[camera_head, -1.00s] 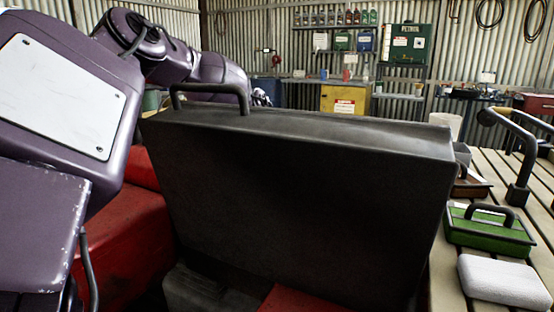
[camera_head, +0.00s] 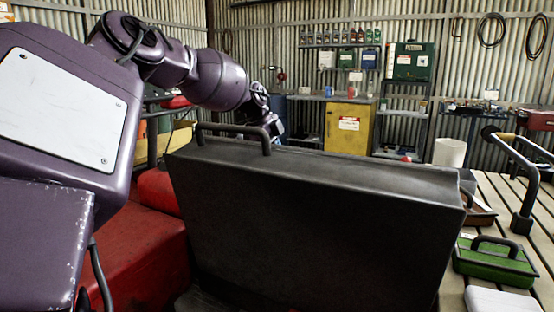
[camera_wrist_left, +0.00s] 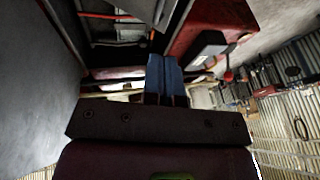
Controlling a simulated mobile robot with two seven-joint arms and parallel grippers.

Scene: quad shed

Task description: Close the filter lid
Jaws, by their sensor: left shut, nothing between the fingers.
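The filter lid, a large dark grey panel (camera_head: 320,225), stands raised and fills the middle of the head view. A bar handle (camera_head: 232,130) rises from its top edge at the left. My left arm reaches over from the left to the lid's far side; its wrist shows just beyond the handle, and its fingertips are hidden behind the lid. In the left wrist view, my left gripper (camera_wrist_left: 165,68) has blue fingers shut together, empty. A grey surface beside it, probably the lid, fills the left; contact cannot be told. My right gripper is not in view.
Red bodywork (camera_head: 145,245) lies left of the lid. At right, a slatted surface holds a green tray (camera_head: 495,262), a white block (camera_head: 500,300) and a bent metal bar (camera_head: 523,222). A yellow cabinet (camera_head: 348,127) and shelves stand along the back wall.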

